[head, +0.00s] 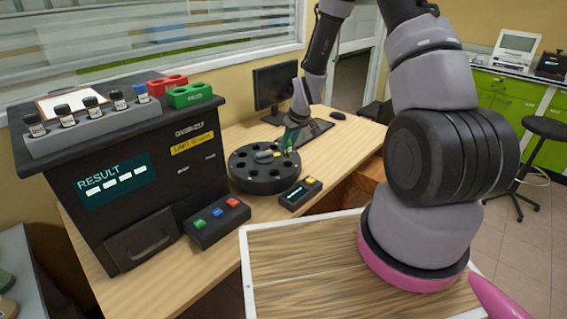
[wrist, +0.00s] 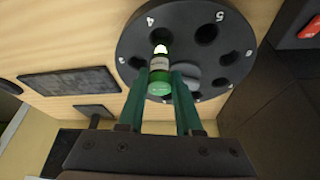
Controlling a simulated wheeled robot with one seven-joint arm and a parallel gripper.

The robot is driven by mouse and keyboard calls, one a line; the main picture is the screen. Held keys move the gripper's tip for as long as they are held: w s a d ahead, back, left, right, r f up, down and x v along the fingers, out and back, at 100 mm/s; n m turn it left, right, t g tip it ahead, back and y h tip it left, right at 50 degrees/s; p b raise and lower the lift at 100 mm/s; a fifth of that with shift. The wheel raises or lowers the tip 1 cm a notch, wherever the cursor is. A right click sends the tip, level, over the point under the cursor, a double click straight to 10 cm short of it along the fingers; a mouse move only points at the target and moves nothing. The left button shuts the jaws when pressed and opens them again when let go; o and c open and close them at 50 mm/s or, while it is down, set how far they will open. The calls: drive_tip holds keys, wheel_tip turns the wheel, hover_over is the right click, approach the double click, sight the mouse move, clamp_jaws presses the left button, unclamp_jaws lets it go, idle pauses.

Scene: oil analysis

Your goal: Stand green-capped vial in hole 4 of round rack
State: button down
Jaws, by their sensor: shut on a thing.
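The green-capped vial (wrist: 160,67) is between the fingers of my gripper (wrist: 160,88) in the wrist view. Its green cap faces the camera and its lower end points at the black round rack (wrist: 203,18). The vial overlaps the rack near the holes marked 4 and 5. I cannot tell whether its tip is above the rack or inside a hole. In the head view my gripper (head: 290,143) is over the back right of the round rack (head: 262,187), with the vial barely visible.
A small device with a yellow button (head: 300,193) sits right of the rack. A three-button box (head: 217,222) and the black analyser (head: 130,190) stand left and front. A keyboard and monitor (head: 287,85) are behind. The analyser top carries several dark-capped vials and red and green racks (head: 189,95).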

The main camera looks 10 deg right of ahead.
drive_tip(key=shift+f, duration=3)
drive_tip(key=shift+f, duration=0.1)
drive_tip(key=c, duration=0.6)
unclamp_jaws()
drive_tip(key=v, duration=1.3)
wheel_tip(320, 180, up, 12)
drive_tip(key=m, duration=0.2)
hover_over(290, 153)
drive_tip(key=s+d, duration=0.4)
drive_tip(key=s, duration=0.2)
drive_tip(key=s+r+m+t, duration=0.2)
drive_tip(key=s+r, duration=0.3)
drive_tip(key=r, duration=0.6)
drive_tip(key=s+r+m, duration=0.1)
drive_tip(key=s+r, duration=0.3)
drive_tip(key=s, duration=0.2)
drive_tip(key=s+r+m, duration=0.2)
drive_tip(key=s+r, duration=0.2)
drive_tip(key=s, duration=0.2)
drive_tip(key=s+d+r+m+t, duration=0.1)
drive_tip(key=s+r+m, duration=0.1)
drive_tip(key=s+r, duration=0.2)
drive_tip(key=shift+s+d, duration=0.1)
drive_tip(key=shift+s, duration=0.8)
